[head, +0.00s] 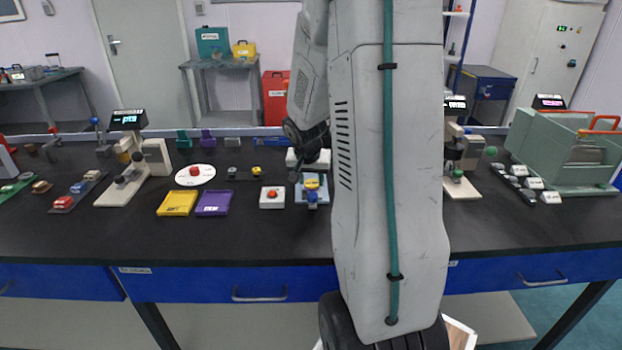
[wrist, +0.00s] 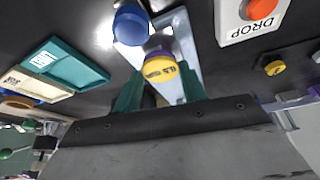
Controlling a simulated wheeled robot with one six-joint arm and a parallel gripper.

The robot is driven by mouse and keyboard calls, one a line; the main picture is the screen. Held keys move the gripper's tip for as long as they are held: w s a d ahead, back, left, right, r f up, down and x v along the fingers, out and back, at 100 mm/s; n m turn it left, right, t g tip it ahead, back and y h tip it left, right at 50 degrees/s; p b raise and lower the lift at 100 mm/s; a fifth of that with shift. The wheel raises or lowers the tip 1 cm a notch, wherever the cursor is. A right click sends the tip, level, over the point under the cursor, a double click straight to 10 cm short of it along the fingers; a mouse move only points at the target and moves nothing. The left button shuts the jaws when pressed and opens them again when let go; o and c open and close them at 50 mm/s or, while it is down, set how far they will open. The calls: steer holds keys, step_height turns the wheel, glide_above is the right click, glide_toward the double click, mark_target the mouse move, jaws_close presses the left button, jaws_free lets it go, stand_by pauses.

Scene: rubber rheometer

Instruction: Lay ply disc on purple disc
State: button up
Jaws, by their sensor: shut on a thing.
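My gripper (wrist: 160,84) has green fingers, closed on the yellow ply disc (wrist: 159,69), which carries a dark printed label. A purple disc (wrist: 157,53) shows as a rim just behind and under the yellow one; most of it is hidden. I cannot tell whether the two touch. Both are at a pale metal stand (wrist: 186,45) with a blue knob (wrist: 130,26). In the head view the yellow disc (head: 312,183) is over the stand, with the blue knob (head: 312,197) in front. My arm hides part of this area.
A white box with a red DROP button (head: 272,194) stands left of the stand. Yellow (head: 177,203) and purple (head: 213,203) trays lie further left. A teal tray (wrist: 80,61) shows in the wrist view. The bench front strip is clear.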

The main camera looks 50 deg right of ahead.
steer(key=shift+f, duration=0.15)
steer(key=o, duration=1)
steer(key=shift+a+r, duration=0.1)
steer(key=shift+r, duration=0.4)
steer(key=v, duration=1.1)
steer(key=s+a+r+n+y, duration=0.1)
steer(key=s+a+r+n, duration=0.1)
steer(key=a, duration=0.5)
steer(key=s+a+r+n, duration=0.2)
steer(key=a+r+n, duration=0.1)
steer(key=a, duration=0.5)
steer(key=s+a+n+y, duration=0.3)
steer(key=s+a+n, duration=0.4)
steer(key=s+a, duration=0.6)
steer(key=shift+s+a+r+g, duration=0.2)
steer(key=shift+a+r+g, duration=0.15)
steer(key=shift+a, duration=0.6)
